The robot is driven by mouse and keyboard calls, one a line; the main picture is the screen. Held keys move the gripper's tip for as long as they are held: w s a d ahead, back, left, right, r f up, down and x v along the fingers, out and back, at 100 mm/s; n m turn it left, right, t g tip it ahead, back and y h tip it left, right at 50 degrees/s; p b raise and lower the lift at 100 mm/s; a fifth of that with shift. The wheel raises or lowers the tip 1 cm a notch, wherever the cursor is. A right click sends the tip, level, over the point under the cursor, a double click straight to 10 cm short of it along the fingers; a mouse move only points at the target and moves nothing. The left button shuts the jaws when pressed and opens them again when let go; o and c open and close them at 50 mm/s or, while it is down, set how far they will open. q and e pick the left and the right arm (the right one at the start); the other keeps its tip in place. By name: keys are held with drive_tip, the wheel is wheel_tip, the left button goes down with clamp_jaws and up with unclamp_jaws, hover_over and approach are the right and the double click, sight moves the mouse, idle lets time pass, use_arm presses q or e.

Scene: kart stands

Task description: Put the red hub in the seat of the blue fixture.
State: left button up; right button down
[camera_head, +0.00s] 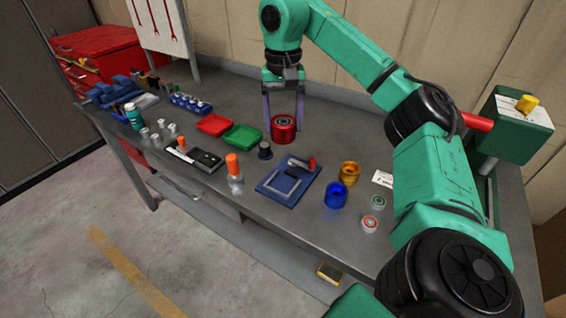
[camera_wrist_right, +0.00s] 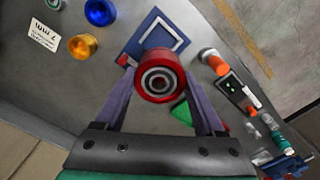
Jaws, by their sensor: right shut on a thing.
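The red hub (camera_head: 284,128) is a short red cylinder with a grey ringed face, toward the back of the bench. My right gripper (camera_head: 283,117) points down with its two fingers on either side of the hub, shut on it. In the right wrist view, the hub (camera_wrist_right: 158,76) sits between the fingertips. Whether it touches the bench I cannot tell. My left gripper is not in view.
A gold cup (camera_head: 349,172) stands just behind the blue one. A blue plate with a grey frame (camera_head: 288,182) lies between hub and blue cup. Red (camera_head: 214,124) and green (camera_head: 241,137) trays are left of the hub. Small round parts (camera_head: 369,223) lie right of the blue cup.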

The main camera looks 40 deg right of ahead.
wheel_tip(320, 180, down, 16)
drive_tip(key=b, duration=0.3)
drive_tip(key=shift+d+f, duration=0.1)
drive_tip(key=shift+f, duration=0.05)
drive_tip(key=shift+w+f, duration=0.1)
drive_tip(key=shift+f, duration=0.15)
use_arm(q)
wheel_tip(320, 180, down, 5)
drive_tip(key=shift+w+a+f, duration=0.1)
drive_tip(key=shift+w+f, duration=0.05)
drive_tip(key=shift+b, duration=0.3)
use_arm(e)
drive_tip(key=shift+f, duration=0.1)
unclamp_jaws()
